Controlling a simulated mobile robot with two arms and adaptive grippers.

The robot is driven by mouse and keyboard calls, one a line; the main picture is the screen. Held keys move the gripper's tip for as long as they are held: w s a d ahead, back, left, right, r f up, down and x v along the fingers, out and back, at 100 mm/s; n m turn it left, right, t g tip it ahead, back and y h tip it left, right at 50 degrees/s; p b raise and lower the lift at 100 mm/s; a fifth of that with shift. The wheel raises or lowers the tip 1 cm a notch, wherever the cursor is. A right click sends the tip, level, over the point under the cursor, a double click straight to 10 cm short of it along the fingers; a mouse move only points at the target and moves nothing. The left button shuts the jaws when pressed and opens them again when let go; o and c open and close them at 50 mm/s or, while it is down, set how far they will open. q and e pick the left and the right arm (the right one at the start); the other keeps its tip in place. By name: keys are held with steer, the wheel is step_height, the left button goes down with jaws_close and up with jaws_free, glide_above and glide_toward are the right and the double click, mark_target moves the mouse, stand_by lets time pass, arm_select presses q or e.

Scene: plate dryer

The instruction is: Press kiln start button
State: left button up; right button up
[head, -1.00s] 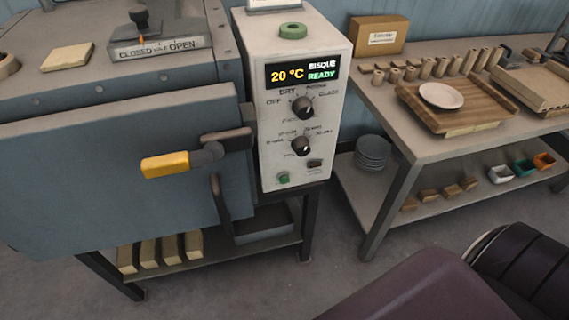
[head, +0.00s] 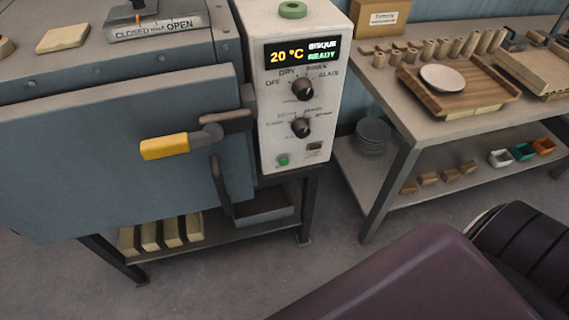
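The kiln control box (head: 284,140) is a white upright panel beside the blue-grey kiln (head: 110,150). Its display (head: 302,53) reads 20 °C, BISQUE, READY. Two black knobs, an upper one (head: 303,89) and a lower one (head: 301,127), sit below the display. A small green button (head: 283,160) is at the panel's lower left, with a small dark switch (head: 314,146) to its right. The kiln door looks shut, with a yellow-gripped handle (head: 165,147) across it. Neither gripper is in view.
A worktable (head: 437,133) at right holds a wooden tray (head: 492,92) with a white plate (head: 442,77). A purple-dark part of my own body fills the lower right. Floor is clear between the kiln stand and worktable.

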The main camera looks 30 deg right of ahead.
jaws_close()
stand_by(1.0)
